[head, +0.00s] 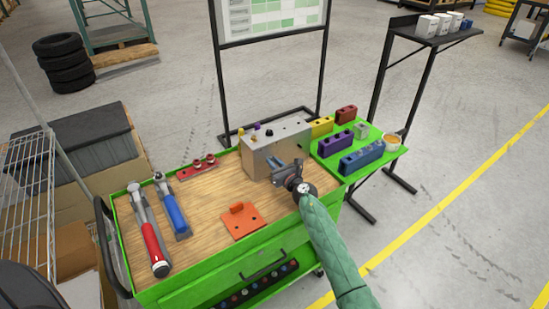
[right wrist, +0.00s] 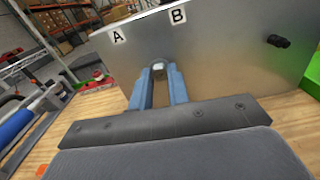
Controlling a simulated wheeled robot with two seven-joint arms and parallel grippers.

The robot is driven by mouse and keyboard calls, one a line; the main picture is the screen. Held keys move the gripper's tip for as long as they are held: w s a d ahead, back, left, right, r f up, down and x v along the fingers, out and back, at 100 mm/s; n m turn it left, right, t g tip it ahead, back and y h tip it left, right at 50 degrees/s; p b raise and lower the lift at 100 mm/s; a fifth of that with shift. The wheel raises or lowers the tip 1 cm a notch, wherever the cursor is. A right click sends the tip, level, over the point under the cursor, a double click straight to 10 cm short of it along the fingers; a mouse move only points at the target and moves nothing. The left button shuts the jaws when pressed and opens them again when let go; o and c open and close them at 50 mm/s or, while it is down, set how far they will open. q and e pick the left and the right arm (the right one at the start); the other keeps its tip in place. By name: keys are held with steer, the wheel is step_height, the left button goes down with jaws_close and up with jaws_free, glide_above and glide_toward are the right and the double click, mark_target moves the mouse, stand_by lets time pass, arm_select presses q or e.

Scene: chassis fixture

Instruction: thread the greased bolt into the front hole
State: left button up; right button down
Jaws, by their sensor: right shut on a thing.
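The metal chassis block (head: 262,158) stands at the back of the wooden worktop, with small knobs on its top. In the right wrist view its front face (right wrist: 222,55) carries labels A and B, and a dark peg (right wrist: 278,41) sticks out at the right. My right gripper (head: 279,170) is close in front of that face. Its blue fingers (right wrist: 159,80) are shut on a small round metal piece, apparently the bolt (right wrist: 158,67), between and below the labels. Its shank, any grease and the hole are hidden, so I cannot tell whether it is inserted. My left gripper is out of view.
An orange bracket (head: 242,221) lies on the worktop (head: 210,205). A red-handled tool (head: 153,240) and a blue-handled tool (head: 174,212) lie left, near a red holder (head: 196,168). The green side shelf (head: 340,172) holds coloured blocks and a cup (head: 392,142).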

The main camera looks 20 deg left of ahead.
steer(key=shift+r+m, duration=0.15)
steer(key=shift+m, duration=0.25)
steer(key=c, duration=1.3)
jaws_free()
steer(key=shift+a, duration=0.1)
steer(key=shift+o, duration=0.2)
steer(key=p+v, duration=0.1)
steer(key=v, duration=0.1)
steer(key=shift+s+d, duration=0.15)
steer(key=shift+d, duration=0.1)
